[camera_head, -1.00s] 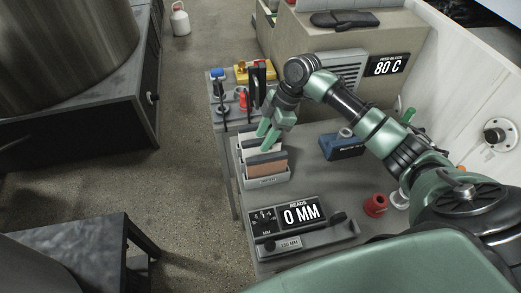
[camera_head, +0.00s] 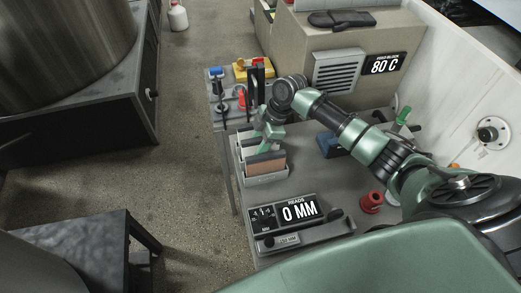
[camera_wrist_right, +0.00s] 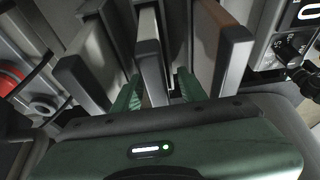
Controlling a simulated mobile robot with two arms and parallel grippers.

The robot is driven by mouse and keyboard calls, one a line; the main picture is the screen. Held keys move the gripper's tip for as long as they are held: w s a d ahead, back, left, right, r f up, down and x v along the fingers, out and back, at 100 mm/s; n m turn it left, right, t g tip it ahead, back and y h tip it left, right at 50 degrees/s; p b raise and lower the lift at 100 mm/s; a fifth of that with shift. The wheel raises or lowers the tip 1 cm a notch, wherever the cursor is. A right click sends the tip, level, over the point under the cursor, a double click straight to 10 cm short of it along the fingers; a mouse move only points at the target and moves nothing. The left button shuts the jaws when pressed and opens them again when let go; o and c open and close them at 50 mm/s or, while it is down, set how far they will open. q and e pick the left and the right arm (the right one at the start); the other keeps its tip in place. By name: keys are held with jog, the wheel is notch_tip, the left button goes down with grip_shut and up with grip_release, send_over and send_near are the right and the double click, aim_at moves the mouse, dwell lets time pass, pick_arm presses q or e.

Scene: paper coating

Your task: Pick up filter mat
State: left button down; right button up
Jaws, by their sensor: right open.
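Several upright slabs stand in a grey rack (camera_head: 266,181) on the bench; no label readable here tells me which is the filter mat. My right gripper (camera_head: 263,145) is down at the rack in the head view and partly hides the slabs behind the brown one (camera_head: 264,167). In the right wrist view my right gripper (camera_wrist_right: 157,88) is open. Its green fingers stand on either side of the pale middle slab (camera_wrist_right: 149,52), with a dark grey front edge. A grey slab (camera_wrist_right: 84,78) is left of it and a brown-faced slab (camera_wrist_right: 222,45) right. Whether the fingers touch it I cannot tell.
A gauge reading 0 MM (camera_head: 298,211) lies in front of the rack. Red and black tools (camera_head: 240,97) stand behind it. A blue item (camera_head: 328,145) and a red piece (camera_head: 371,202) are to the right. A box reading 80 C (camera_head: 385,64) stands at the back.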

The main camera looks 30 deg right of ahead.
jog(key=shift+f, duration=0.1)
dwell(0.3)
grip_shut()
